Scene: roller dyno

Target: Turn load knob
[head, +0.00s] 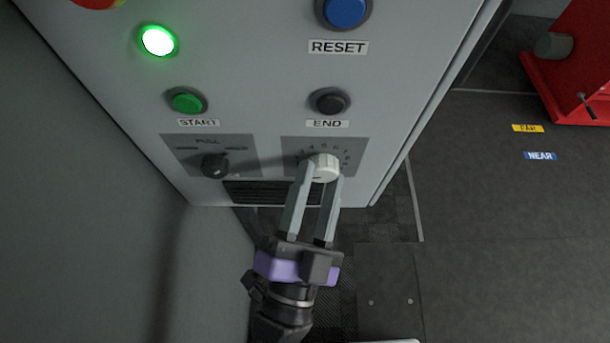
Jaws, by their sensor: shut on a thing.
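The load knob (325,165) is a round white knob on a dark plate with a numbered dial (342,147), at the lower right of the grey control cabinet (250,75). My gripper (322,172) reaches up to it from below, one finger on each side. Its fingers are shut on the white knob. The left finger covers part of the knob's left side and the lower dial. The knob's exact pointer setting is too small to read.
A dark knob (215,166) sits left of the load knob. Above are the green START button (187,102), black END button (330,101), blue RESET button (344,11) and a lit green lamp (158,41). A wall (100,230) stands close left. Open floor (490,240) lies right.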

